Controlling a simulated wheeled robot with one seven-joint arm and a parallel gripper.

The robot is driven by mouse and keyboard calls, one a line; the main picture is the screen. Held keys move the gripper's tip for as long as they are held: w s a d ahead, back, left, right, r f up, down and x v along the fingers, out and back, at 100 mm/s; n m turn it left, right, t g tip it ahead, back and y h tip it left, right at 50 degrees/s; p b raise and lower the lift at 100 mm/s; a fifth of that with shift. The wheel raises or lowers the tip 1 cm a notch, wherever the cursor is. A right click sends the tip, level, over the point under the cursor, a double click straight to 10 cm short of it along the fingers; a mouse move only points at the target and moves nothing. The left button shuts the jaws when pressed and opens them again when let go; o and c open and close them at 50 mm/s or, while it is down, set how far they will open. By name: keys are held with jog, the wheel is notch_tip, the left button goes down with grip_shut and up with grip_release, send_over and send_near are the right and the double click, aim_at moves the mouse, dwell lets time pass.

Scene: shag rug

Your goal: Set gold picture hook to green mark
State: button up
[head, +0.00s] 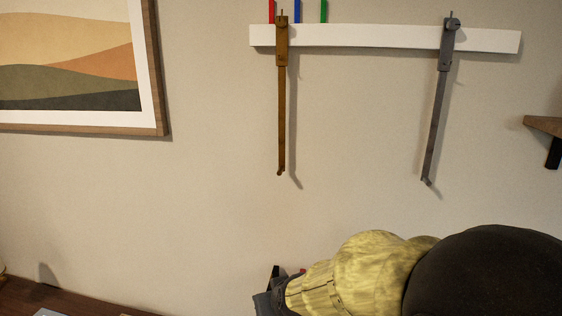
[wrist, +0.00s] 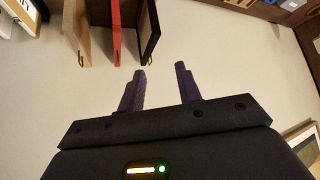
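A gold-brown picture hook (head: 282,100) hangs on a white wall rail (head: 380,36) at the upper middle of the head view. Its top sits between the red mark (head: 271,11) and the blue mark (head: 297,11). The green mark (head: 323,11) stands above the rail, to the right of the blue one. My gripper (wrist: 161,68) has two purple fingers apart with nothing between them in the wrist view. In the head view it is at the bottom middle, well below the hook and mostly hidden by my arm. I cannot make out the gold hook in the wrist view.
A grey hook (head: 437,100) hangs towards the rail's right end. A framed landscape picture (head: 158,90) is at the upper left, and a wooden shelf (head: 545,124) at the right edge. A dark wooden surface (head: 60,300) is at the lower left. The wall below the hooks is bare.

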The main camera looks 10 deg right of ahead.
aim_at(282, 168)
jog(key=w+a+r+t+h, duration=0.1)
jog(key=w+a+r+t, duration=0.2)
jog(key=w+r+t, duration=0.6)
notch_tip(282, 168, up, 12)
jog(key=s+d+m+h+b, duration=0.1)
jog(key=s+d+m+h, duration=0.1)
jog(key=h, duration=0.5)
jog(key=shift+s+m+g, duration=0.3)
jog(key=shift+s+m, duration=0.15)
jog(key=shift+m, duration=0.25)
jog(key=shift+w+d+r, duration=0.1)
jog(key=shift+d, duration=0.05)
jog(key=p+x, duration=0.4)
jog(key=x, duration=1.3)
jog(key=shift+w+p, duration=0.15)
jog(key=shift+p, duration=0.25)
grip_shut()
